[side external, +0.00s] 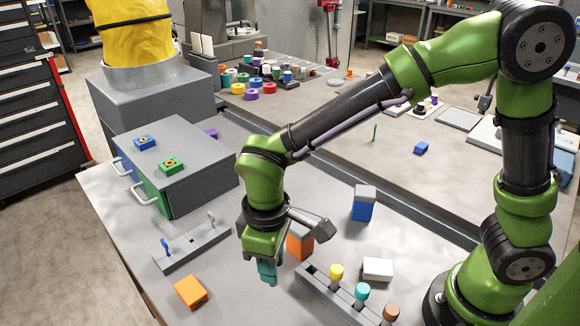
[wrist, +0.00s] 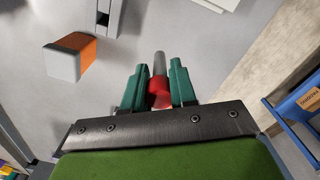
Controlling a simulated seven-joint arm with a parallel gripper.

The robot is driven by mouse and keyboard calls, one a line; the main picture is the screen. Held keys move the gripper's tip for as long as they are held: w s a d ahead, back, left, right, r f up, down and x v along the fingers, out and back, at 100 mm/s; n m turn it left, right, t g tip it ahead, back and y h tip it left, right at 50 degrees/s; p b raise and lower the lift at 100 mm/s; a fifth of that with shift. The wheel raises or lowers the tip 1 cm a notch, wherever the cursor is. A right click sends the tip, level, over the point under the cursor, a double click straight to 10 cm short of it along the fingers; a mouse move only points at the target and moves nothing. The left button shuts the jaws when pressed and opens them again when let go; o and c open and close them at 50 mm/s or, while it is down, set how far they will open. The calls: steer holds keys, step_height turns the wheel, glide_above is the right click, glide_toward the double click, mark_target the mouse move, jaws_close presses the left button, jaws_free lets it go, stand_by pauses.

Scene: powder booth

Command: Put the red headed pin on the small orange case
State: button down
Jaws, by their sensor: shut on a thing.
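In the wrist view my gripper (wrist: 159,88) is shut on the red headed pin (wrist: 158,92), with the red head between the green fingers and the grey shank showing beyond them. In the side view my gripper (side external: 267,274) hangs low above the bench, and the pin cannot be made out there. A small, flat orange case (side external: 190,292) lies on the bench to its lower left, apart from it, with its top bare. A taller orange case (side external: 300,243) stands behind my gripper, partly hidden. An orange case with a grey face (wrist: 76,56) shows in the wrist view.
A rack (side external: 345,298) with yellow, teal and brown headed pins stands at right. A slotted grey holder (side external: 192,246) lies at left, near the drawer cabinet (side external: 180,160). A white box (side external: 377,269) and a blue case (side external: 363,205) stand at right.

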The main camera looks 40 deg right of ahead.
steer(key=shift+w+a+r+m, duration=0.1)
steer(key=shift+w+a+m, duration=0.35)
steer(key=shift+m, duration=0.25)
glide_toward(190, 289)
steer(key=shift+s+f, duration=0.1)
steer(key=shift+f, duration=1.55)
steer(key=shift+f, duration=0.1)
steer(key=c, duration=0.9)
jaws_free()
